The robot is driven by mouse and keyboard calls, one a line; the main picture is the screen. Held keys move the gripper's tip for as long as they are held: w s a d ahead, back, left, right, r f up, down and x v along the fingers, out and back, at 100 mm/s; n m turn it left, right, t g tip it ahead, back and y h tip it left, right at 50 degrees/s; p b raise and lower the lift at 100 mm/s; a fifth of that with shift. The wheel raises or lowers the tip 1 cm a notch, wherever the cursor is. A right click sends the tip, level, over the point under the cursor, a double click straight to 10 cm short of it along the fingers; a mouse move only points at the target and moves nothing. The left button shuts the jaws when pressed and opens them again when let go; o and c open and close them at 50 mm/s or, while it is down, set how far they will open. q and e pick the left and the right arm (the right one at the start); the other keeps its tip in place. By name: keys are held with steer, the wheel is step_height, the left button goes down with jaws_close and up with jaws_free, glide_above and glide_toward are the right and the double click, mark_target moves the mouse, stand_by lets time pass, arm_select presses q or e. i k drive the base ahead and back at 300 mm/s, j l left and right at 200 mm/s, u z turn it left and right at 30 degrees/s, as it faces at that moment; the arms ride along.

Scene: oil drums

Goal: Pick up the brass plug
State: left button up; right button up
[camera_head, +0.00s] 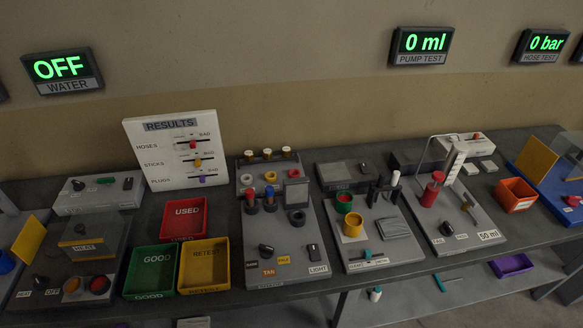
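Neither of my grippers shows in the head view. A small rack (257,171) stands at the back of the middle panel. Along its top edge are three small upright pieces with pale tops and brownish bands: a left one (249,156), a middle one (267,154) and a right one (287,152). They look most like plugs, but they are too small to tell which is brass.
Red (165,221), green (134,283) and yellow (222,290) trays sit left of the middle panel (258,232). A station with a yellow cup (353,226) and a pump station with a red cylinder (431,192) stand right. An orange bin (514,196) is further right. The bench is crowded.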

mark_target(286, 151)
steer(key=i+l+u, duration=0.15)
steer(key=l, duration=0.4)
steer(key=l+u, duration=0.15)
steer(key=l, duration=0.45)
steer(key=u, duration=1.3)
